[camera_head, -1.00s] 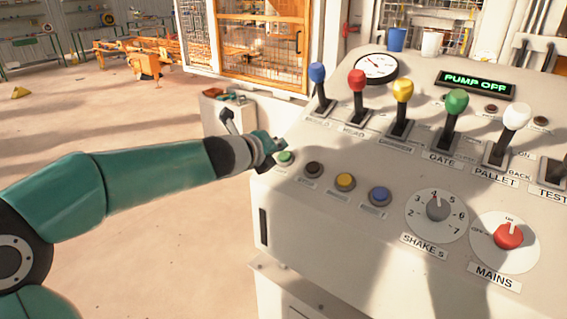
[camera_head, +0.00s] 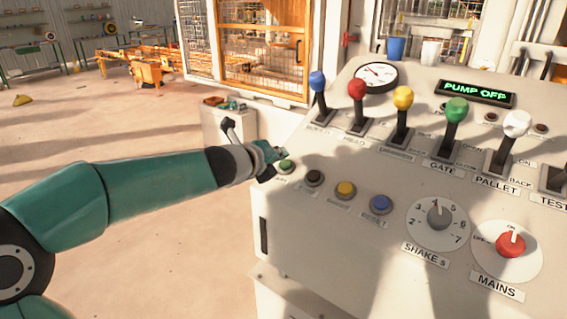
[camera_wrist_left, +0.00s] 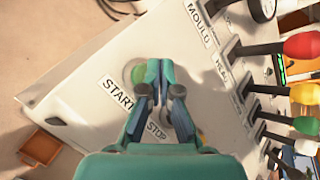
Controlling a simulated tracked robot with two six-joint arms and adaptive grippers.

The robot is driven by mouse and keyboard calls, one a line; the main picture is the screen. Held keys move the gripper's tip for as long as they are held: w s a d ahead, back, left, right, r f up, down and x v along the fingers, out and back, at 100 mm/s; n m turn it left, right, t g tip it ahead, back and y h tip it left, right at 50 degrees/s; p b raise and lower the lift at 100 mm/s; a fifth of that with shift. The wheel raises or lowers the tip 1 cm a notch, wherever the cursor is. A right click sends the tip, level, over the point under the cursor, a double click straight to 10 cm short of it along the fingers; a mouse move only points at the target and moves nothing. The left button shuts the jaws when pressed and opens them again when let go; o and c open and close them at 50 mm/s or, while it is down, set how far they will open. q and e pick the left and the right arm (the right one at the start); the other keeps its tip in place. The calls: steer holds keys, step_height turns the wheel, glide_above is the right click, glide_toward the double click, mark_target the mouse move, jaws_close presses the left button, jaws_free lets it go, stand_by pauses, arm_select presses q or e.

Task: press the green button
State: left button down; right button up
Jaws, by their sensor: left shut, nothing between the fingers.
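The green button (camera_head: 286,166) is at the left end of the button row on the panel, above the START label (camera_wrist_left: 117,92). In the left wrist view the green button (camera_wrist_left: 137,73) shows just left of the fingertips, partly covered by them. My left gripper (camera_head: 279,153) is shut and empty, with its tips at the button's far edge in the head view. The left gripper (camera_wrist_left: 160,68) also shows in the wrist view. I cannot tell whether the tips touch the button or the panel. My right gripper is not in view.
Next to the green button are a dark button (camera_head: 314,178), a yellow button (camera_head: 346,189) and a blue button (camera_head: 381,203). Behind them stand several levers, the nearest with a blue knob (camera_head: 317,80). A shake dial (camera_head: 438,221) and red mains switch (camera_head: 510,244) are at right.

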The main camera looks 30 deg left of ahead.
arm_select(q)
steer(key=shift+f, duration=0.15)
stand_by(0.3)
steer(key=shift+w+f+b, duration=0.15)
steer(key=shift+f+b, duration=0.1)
steer(key=shift+b, duration=0.1)
steer(key=shift+w+f+b, duration=0.2)
steer(key=shift+f+b, duration=0.25)
stand_by(0.6)
steer(key=shift+r, duration=0.1)
steer(key=shift+s+r+p, duration=0.4)
steer(key=shift+r+p, duration=0.4)
steer(key=shift+p, duration=0.05)
steer(key=shift+s+r+p, duration=0.15)
steer(key=shift+r+p, duration=0.5)
steer(key=r+p, duration=0.1)
steer(key=s+r+p, duration=0.2)
steer(key=r+p, duration=0.1)
steer(key=shift+s+a+r, duration=0.1)
